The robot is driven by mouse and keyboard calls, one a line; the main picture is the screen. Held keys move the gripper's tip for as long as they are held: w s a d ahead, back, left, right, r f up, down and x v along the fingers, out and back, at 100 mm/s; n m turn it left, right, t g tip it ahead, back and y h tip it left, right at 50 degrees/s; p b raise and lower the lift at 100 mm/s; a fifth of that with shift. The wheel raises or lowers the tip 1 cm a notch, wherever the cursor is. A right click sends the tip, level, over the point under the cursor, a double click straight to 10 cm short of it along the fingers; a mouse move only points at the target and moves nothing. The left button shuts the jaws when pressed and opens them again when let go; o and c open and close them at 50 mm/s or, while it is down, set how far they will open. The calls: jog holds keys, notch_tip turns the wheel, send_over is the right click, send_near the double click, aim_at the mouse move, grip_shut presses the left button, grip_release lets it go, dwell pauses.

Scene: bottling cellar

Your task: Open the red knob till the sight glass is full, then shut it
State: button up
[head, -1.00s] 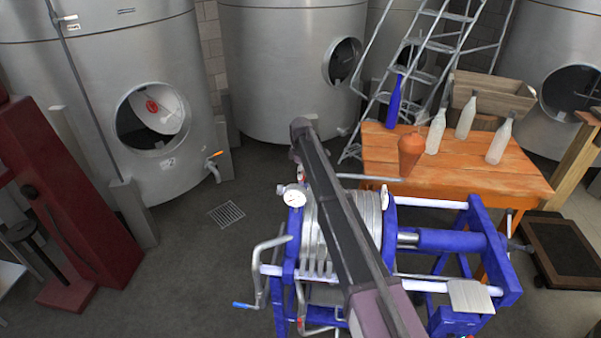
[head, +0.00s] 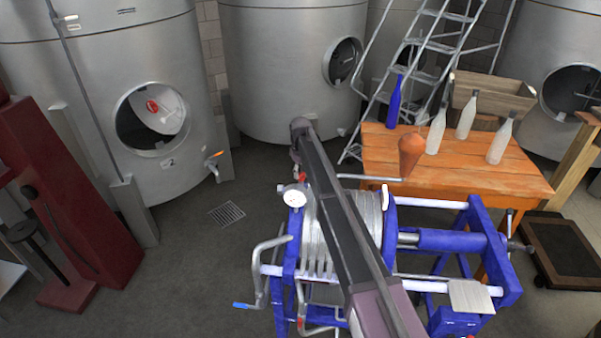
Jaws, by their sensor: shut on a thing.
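The blue-framed filter press (head: 480,245) with pale plates stands in front of me. A round white gauge (head: 294,196) sits on its far left corner. A small red part (head: 303,178) shows just above the gauge, partly behind my arm; I cannot tell for sure that it is the red knob. My arm crosses over the press from the lower right and bends at its far end. My gripper is hidden behind my own arm, so its hold does not show. I cannot make out the sight glass or its level.
An orange wooden table (head: 460,175) behind the press holds a blue bottle (head: 395,102), several pale bottles, an orange cone-shaped thing (head: 411,150) and a wooden crate (head: 490,95). Steel tanks and a ladder (head: 425,75) stand behind. Floor around the drain grate (head: 227,214) is clear.

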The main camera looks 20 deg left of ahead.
jog(key=m, duration=0.5)
jog(key=shift+s+m, duration=0.1)
jog(key=shift+m, duration=2.4)
jog(key=o, duration=1.1)
jog(key=shift+o, duration=0.2)
